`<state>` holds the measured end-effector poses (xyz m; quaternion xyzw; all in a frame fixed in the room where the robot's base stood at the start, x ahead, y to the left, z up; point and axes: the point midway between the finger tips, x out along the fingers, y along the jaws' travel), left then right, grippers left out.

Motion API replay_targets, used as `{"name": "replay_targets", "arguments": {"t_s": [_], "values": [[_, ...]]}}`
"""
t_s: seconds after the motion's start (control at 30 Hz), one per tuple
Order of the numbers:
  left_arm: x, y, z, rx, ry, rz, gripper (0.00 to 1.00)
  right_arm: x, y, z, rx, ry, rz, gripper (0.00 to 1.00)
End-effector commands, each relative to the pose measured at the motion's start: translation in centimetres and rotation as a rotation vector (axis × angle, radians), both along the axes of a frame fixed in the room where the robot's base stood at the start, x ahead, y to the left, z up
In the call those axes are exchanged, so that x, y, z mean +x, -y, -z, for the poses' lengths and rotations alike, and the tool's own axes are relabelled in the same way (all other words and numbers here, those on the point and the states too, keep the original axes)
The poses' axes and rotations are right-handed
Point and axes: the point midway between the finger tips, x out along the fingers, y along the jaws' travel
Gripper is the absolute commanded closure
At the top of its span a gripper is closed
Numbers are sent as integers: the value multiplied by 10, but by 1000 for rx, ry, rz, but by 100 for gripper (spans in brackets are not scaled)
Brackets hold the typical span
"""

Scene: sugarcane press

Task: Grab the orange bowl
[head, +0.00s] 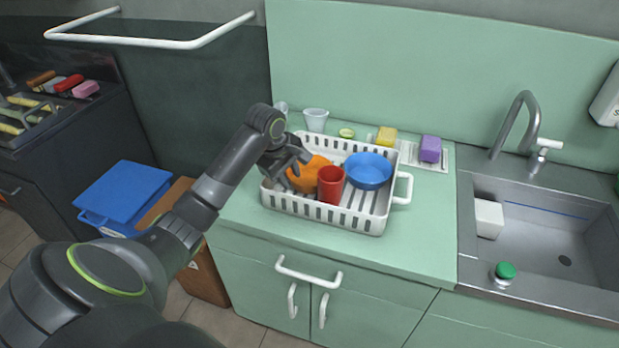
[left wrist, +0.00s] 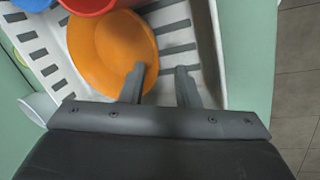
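The orange bowl (head: 308,174) sits in the left part of a white slotted basket (head: 350,218) on the green counter. My left gripper (head: 296,168) is over the bowl's left side in the head view and hides part of it. In the left wrist view the two fingers (left wrist: 162,82) are apart. One finger overlaps the edge of the orange bowl (left wrist: 108,48), and the other is outside it over the basket floor. I cannot tell whether the finger touches the bowl. My right gripper does not show.
A red cup (head: 330,185) and a blue bowl (head: 368,170) share the basket, close to the orange bowl. A white cup (head: 316,120), a yellow sponge (head: 387,136) and a purple sponge (head: 430,149) stand behind it. The sink (head: 560,245) is at the right. The counter's front strip is clear.

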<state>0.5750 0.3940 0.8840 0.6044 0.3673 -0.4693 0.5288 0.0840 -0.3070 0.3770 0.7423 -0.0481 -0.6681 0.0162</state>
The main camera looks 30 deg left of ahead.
Motion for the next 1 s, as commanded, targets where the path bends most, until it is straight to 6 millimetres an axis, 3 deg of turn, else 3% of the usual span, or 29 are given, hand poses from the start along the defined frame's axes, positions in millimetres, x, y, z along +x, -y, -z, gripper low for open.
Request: {"name": "replay_targets", "arguments": {"t_s": [0.3, 0.6, 0.83, 1.0], "values": [[17, 2, 38, -1, -3, -1, 71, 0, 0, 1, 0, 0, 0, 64], [19, 2, 43, 0, -1, 0, 71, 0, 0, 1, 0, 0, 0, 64], [19, 2, 43, 0, -1, 0, 100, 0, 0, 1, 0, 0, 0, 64], [19, 2, 42, 0, 0, 0, 100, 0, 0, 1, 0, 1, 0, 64]]}}
